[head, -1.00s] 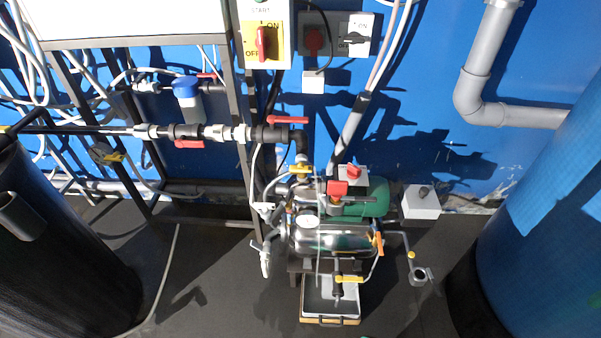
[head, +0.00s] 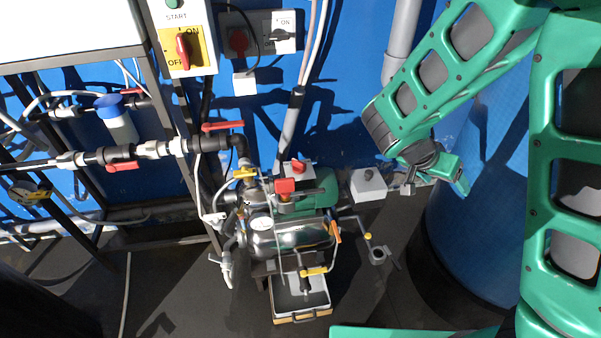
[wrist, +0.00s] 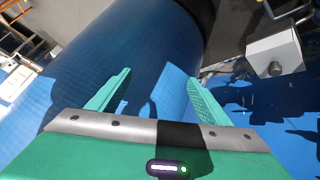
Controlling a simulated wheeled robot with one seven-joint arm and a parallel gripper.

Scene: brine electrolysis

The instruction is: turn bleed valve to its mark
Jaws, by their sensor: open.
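The steel pump (head: 290,238) stands low in the middle of the head view. It carries small valve handles: a yellow one (head: 314,271) at its lower front above a tray, an orange one (head: 335,232) at its right end, and a yellow one (head: 245,173) at upper left. I cannot tell for certain which is the bleed valve, and no mark is readable. My gripper (head: 460,184) is up and right of the pump, apart from it. In the wrist view my gripper (wrist: 158,77) is open and empty, its fingers pointing across a blue tank.
The blue tank (head: 470,205) stands right of the pump. A grey box (head: 368,185) with a knob sits between them; it also shows in the wrist view (wrist: 275,57). Pipes with red-handled valves (head: 222,127) run at left.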

